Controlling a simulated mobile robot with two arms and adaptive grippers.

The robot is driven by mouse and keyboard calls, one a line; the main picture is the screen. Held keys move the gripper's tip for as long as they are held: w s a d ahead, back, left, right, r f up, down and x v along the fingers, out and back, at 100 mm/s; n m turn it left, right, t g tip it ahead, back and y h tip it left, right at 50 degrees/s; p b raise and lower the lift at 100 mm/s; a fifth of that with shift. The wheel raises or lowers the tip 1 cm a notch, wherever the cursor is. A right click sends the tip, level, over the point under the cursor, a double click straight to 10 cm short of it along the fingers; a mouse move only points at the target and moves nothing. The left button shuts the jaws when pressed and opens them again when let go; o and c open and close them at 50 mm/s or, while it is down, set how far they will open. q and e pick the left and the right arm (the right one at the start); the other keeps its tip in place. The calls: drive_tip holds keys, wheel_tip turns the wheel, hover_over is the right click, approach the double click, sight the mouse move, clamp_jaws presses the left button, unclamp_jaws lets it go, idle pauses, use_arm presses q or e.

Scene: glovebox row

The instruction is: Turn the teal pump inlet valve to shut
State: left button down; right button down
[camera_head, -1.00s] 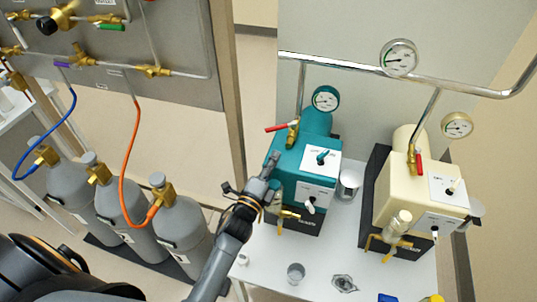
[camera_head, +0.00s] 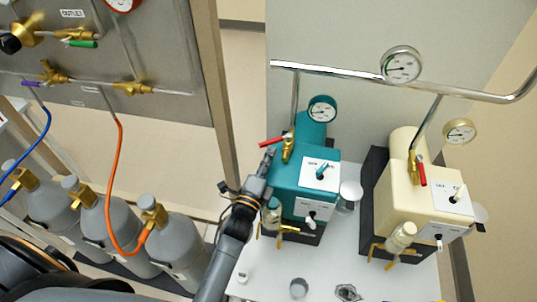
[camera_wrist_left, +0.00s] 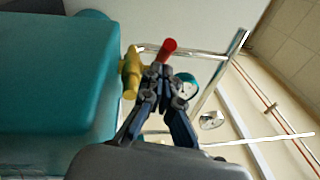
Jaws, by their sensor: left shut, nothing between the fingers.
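The teal pump (camera_head: 290,178) stands on the white bench. Its inlet valve (camera_head: 288,150) is brass, at the foot of the pipe coming down from the rail. The valve's red lever (camera_head: 270,142) points left, across the pipe. My left gripper (camera_head: 269,153) is shut and empty, with its tips just below the lever. In the left wrist view the closed fingertips (camera_wrist_left: 161,72) are close to the red lever end (camera_wrist_left: 168,48), with the brass valve body (camera_wrist_left: 131,72) to their left. I cannot tell whether they touch the lever. My right gripper is out of view.
A cream pump (camera_head: 408,200) stands to the right; its red lever (camera_head: 422,174) lies along its pipe. A chrome rail (camera_head: 345,75) crosses behind both pumps. Grey gas cylinders (camera_head: 110,235) stand at left. Small cups lie on the white bench (camera_head: 325,270).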

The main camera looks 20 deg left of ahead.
sight(259, 145)
use_arm(q)
drive_tip(key=shift+w+a+m+h, duration=0.2)
drive_tip(key=shift+a+m+h, duration=0.2)
drive_tip(key=shift+h, duration=0.3)
drive_tip(key=shift+a+h, duration=0.1)
drive_tip(key=shift+h, duration=0.2)
drive_tip(key=shift+w+a+m+h, duration=0.1)
drive_tip(key=shift+a+m+h, duration=0.05)
drive_tip(key=shift+m+h, duration=0.25)
drive_tip(key=m+h, duration=0.1)
drive_tip(key=w+a+m+g+h, duration=0.1)
drive_tip(key=h, duration=0.1)
drive_tip(key=a+m+g+h+b, duration=0.1)
drive_tip(key=h, duration=0.1)
drive_tip(key=shift+w+a+f, duration=0.1)
drive_tip(key=shift+w+f, duration=0.1)
drive_tip(key=shift+w, duration=0.15)
drive_tip(key=shift+w+a+m+g+h+b, duration=0.15)
drive_tip(key=shift+w+m+g+h+b, duration=0.2)
drive_tip(key=shift+h, duration=0.2)
drive_tip(key=shift+w+a+m+g+h+b, duration=0.15)
drive_tip(key=shift+m+g+h+b, duration=0.15)
drive_tip(key=shift+m+h, duration=0.2)
drive_tip(key=shift+w+a+r+b, duration=0.15)
drive_tip(key=shift+w+a+b, duration=0.05)
drive_tip(key=shift+w+b, duration=0.2)
